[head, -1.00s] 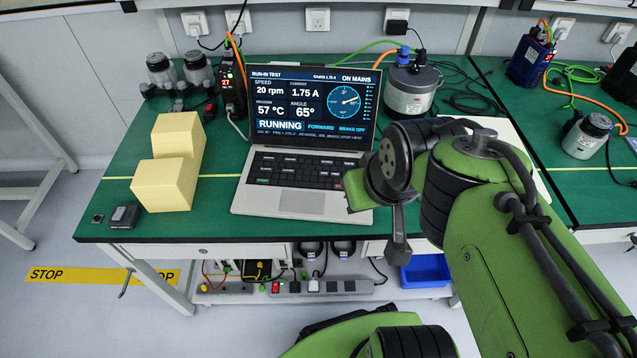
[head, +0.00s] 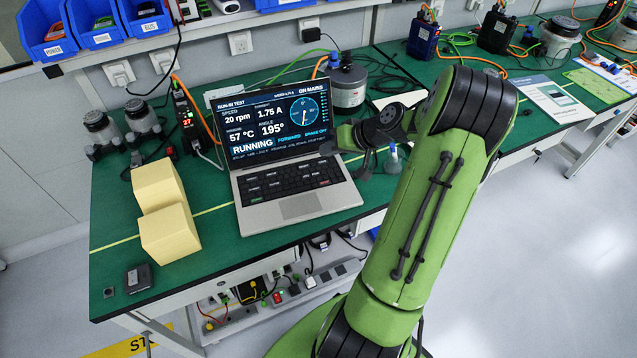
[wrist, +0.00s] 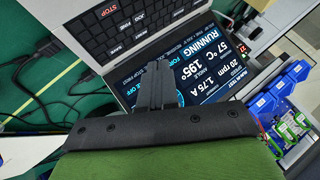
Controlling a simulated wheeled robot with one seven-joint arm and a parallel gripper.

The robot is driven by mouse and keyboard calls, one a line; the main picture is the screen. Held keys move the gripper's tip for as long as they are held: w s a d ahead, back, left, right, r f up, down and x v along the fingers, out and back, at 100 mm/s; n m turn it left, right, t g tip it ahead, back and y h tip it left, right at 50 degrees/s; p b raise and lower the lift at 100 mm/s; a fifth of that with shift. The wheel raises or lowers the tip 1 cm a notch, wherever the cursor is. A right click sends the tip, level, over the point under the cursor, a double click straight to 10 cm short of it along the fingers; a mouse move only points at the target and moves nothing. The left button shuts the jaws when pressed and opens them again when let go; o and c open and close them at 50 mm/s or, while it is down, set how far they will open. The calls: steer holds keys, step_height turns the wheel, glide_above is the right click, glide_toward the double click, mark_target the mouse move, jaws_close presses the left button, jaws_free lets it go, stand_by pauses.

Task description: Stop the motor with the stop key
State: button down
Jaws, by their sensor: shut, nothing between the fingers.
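The laptop (head: 298,207) stands open on the green bench. Its screen (head: 275,118) reads RUNNING, FORWARD, 20 rpm, 1.75 A, 195° and BRAKE OFF. A grey motor-like cylinder (head: 347,88) stands behind the laptop.
Yellow blocks (head: 168,232) stand left of the laptop, with a small dark box (head: 138,278) in front of them. Cables and a black device with a red display (head: 187,118) are behind. Blue bins (head: 100,22) hang above. The front bench strip is mostly clear.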

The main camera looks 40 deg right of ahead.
steer(key=shift+f, duration=0.1)
steer(key=b, duration=0.7)
glide_toward(321, 182)
steer(key=w, duration=0.1)
steer(key=w+f, duration=0.1)
steer(key=w, duration=0.1)
steer(key=w+a+f, duration=0.1)
steer(key=w, duration=0.1)
steer(key=shift+a+f, duration=0.15)
steer(key=shift+f, duration=0.1)
stand_by(0.9)
steer(key=shift+f+b, duration=0.4)
steer(key=shift+f, duration=0.05)
steer(key=shift+f, duration=0.25)
stand_by(0.3)
steer(key=shift+s+a+f+b, duration=0.15)
steer(key=shift+s+f+b, duration=0.1)
steer(key=shift+f+b, duration=0.15)
stand_by(0.5)
steer(key=shift+w+r+p, duration=0.15)
steer(key=shift+r+p, duration=0.45)
steer(key=shift+r, duration=0.2)
